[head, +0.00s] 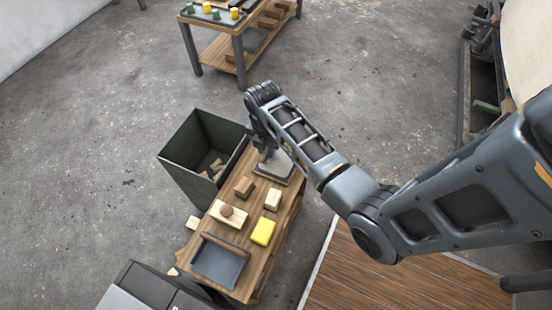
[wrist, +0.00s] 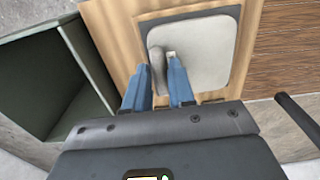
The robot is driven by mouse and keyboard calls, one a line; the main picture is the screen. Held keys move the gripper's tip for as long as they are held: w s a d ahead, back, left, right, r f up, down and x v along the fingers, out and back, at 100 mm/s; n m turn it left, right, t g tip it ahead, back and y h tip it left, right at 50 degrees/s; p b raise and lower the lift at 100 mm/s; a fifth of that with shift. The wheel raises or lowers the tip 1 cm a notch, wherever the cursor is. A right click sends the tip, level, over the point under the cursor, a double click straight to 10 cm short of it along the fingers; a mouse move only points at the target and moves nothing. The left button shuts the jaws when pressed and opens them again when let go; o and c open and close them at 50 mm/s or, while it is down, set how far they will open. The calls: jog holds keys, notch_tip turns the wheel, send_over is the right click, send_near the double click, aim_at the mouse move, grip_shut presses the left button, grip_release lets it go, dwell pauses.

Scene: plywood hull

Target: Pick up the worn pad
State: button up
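My gripper (wrist: 160,70) points down over a pale grey, rounded square surface with a dark border (wrist: 212,50) on the wooden table. Its two blue fingers are apart. A narrow grey rounded piece (wrist: 157,68), which may be the worn pad, shows between the fingertips, close to the left finger. I cannot tell whether it touches either finger. In the head view my gripper (head: 266,152) is over the same grey square (head: 276,169) at the table's far end, and the arm partly hides it.
The table (head: 258,188) also bears a yellow block (head: 263,231), several wooden blocks and a grey tray (head: 219,262). A dark green open bin (head: 184,163) with pale blocks inside stands left of it. Another table (head: 228,45) is at the back. Floor between the tables is clear.

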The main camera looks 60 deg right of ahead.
grip_shut()
jog(key=shift+r, duration=0.1)
jog(key=shift+r, duration=0.55)
notch_tip(320, 180, up, 3)
jog(key=shift+p, duration=0.7)
jog(key=s+d+r+p, duration=0.2)
jog(key=s+d+r, duration=0.4)
jog(key=s, duration=0.4)
jog(key=shift+r, duration=0.35)
